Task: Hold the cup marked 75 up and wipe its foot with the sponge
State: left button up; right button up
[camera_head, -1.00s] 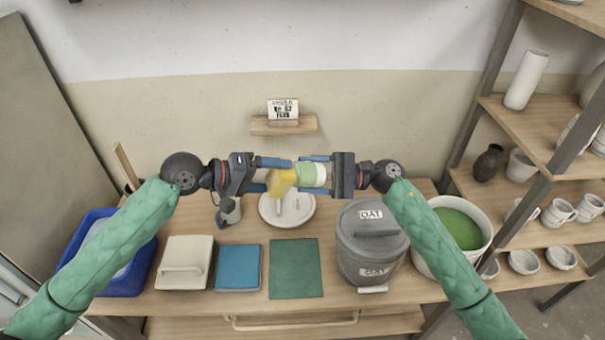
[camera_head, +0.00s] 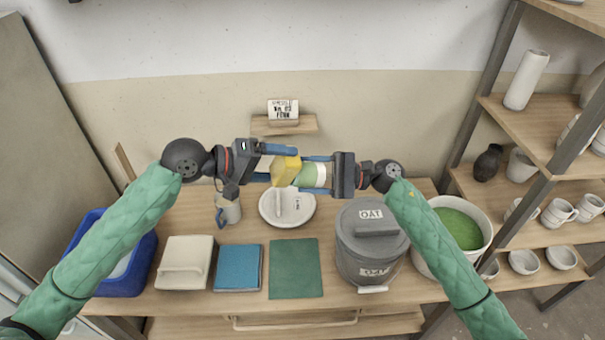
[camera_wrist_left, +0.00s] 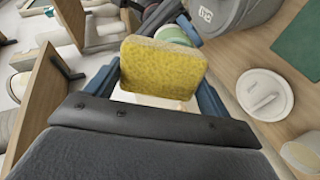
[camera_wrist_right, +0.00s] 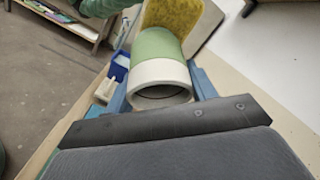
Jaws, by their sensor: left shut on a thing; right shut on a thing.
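My right gripper (camera_head: 318,174) is shut on a cup (camera_head: 312,175), green on its foot half and white toward the rim. It is held sideways above the table, its open mouth toward my right wrist in the right wrist view (camera_wrist_right: 165,75). No number shows on it. My left gripper (camera_head: 282,163) is shut on a yellow sponge (camera_head: 286,171), which also shows in the left wrist view (camera_wrist_left: 163,68). The sponge is at the cup's green foot end and appears to touch it; the exact contact is hidden.
An open green glaze bucket (camera_head: 483,240) stands right, a blue bin (camera_head: 143,268) left. Shelves (camera_head: 520,130) hold pottery.

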pick_arm(q)
jog(key=shift+r, duration=0.1)
pick_arm(e)
jog(key=shift+a, duration=0.1)
pick_arm(q)
jog(key=s+a+r, duration=0.2)
jog(key=a, duration=1.6)
jog(key=shift+r, duration=0.15)
dwell(0.7)
jog(key=shift+a, duration=0.1)
pick_arm(e)
jog(key=shift+r, duration=0.1)
